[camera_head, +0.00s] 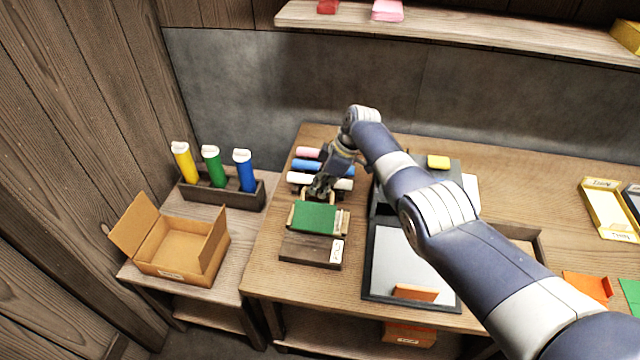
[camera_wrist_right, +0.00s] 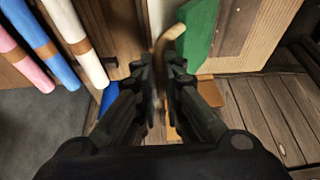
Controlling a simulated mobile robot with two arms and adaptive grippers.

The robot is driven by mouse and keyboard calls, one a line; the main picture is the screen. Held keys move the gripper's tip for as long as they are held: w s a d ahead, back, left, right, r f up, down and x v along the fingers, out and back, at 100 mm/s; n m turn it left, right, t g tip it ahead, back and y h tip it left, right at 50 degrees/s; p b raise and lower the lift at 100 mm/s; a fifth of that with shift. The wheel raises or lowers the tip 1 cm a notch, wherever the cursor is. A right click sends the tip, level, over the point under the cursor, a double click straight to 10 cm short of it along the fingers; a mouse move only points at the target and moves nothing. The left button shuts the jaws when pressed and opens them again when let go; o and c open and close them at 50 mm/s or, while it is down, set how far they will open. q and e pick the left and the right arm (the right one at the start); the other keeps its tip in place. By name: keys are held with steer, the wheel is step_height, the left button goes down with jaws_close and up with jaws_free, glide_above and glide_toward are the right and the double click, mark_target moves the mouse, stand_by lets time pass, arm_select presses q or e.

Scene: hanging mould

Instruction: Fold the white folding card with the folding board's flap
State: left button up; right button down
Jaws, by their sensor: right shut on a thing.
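The folding board (camera_head: 305,250) is a dark brown wooden board near the left end of the long table. Its green flap (camera_head: 313,217) lies at the far part of the board and also shows in the right wrist view (camera_wrist_right: 198,35). A pale wooden grip piece (camera_wrist_right: 167,42) sticks out beside the green. My right gripper (camera_head: 321,188) is at the flap's far edge, with its fingers closed on this wooden piece. The fingers hide most of the contact. I cannot make out the white folding card; it may be covered. My left gripper is out of view.
Pink, blue and white rolls (camera_head: 308,166) lie just behind the gripper. A framed grey plate (camera_head: 395,260) stands to the right, under my right arm. An open cardboard box (camera_head: 175,245) and a rack of coloured tubes (camera_head: 215,190) stand on the left side table.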

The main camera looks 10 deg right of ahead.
steer(key=shift+w+r, duration=0.3)
steer(key=shift+r, duration=0.15)
steer(key=c, duration=1.8)
jaws_free()
steer(key=shift+o, duration=0.5)
steer(key=shift+s+f, duration=0.15)
steer(key=shift+f, duration=0.1)
steer(key=v, duration=1.2)
steer(key=shift+s+d, duration=0.1)
